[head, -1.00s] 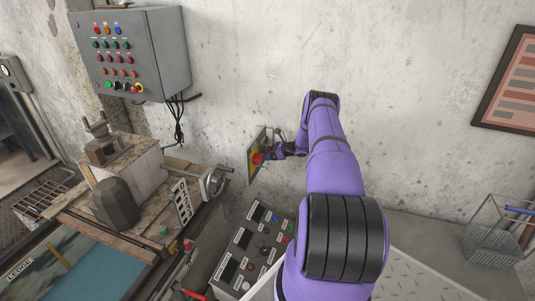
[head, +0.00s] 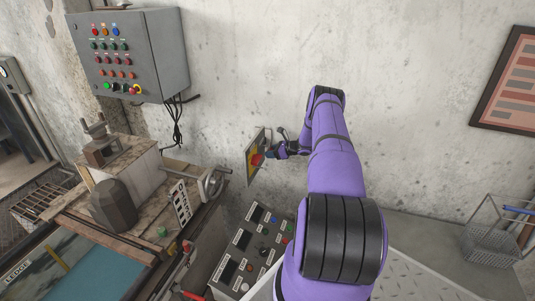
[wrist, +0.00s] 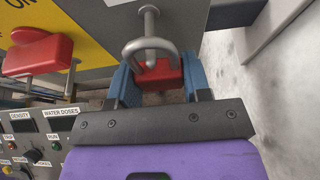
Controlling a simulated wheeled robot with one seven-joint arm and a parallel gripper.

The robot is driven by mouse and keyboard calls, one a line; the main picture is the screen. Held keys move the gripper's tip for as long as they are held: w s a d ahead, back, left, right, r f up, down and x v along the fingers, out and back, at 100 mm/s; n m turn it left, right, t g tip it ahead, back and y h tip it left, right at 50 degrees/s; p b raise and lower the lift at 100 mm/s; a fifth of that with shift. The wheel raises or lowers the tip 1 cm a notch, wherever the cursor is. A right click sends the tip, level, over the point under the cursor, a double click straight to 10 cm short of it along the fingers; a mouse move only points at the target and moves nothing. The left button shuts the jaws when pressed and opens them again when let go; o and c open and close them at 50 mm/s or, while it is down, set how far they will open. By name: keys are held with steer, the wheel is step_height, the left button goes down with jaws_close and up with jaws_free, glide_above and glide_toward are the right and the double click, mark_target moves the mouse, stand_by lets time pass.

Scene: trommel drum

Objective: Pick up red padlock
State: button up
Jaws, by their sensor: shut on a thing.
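The red padlock (wrist: 158,77) sits between the blue fingers of my gripper (wrist: 160,84) in the wrist view, with its grey metal shackle (wrist: 134,47) upward. My gripper is shut on its red body. A small grey metal piece meets the top of the shackle; I cannot tell whether the shackle still passes through it. In the head view my gripper (head: 270,153) is at the wall, close to the right of a yellow and grey switch plate (head: 251,148). The padlock is too small to make out there.
A red switch handle (wrist: 38,55) is left of the padlock. A control console (head: 245,252) stands below, and a grey button box (head: 130,55) hangs at upper left.

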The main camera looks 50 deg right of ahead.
steer(key=s+d, duration=0.3)
steer(key=s, duration=0.4)
steer(key=s+d, duration=0.3)
steer(key=s, duration=0.4)
steer(key=shift+s, duration=0.4)
steer(key=shift+r, duration=0.45)
steer(key=shift+s+d, duration=0.3)
steer(key=shift+s, duration=0.4)
steer(key=shift+s+d, duration=0.3)
steer(key=shift+s, duration=0.45)
steer(key=shift+s+d, duration=0.3)
steer(key=shift+s, duration=0.4)
steer(key=shift+s+d, duration=0.4)
steer(key=shift+s, duration=0.5)
steer(key=shift+s+d, duration=0.35)
steer(key=shift+s, duration=0.55)
steer(key=shift+s+d, duration=0.4)
steer(key=shift+s, duration=0.5)
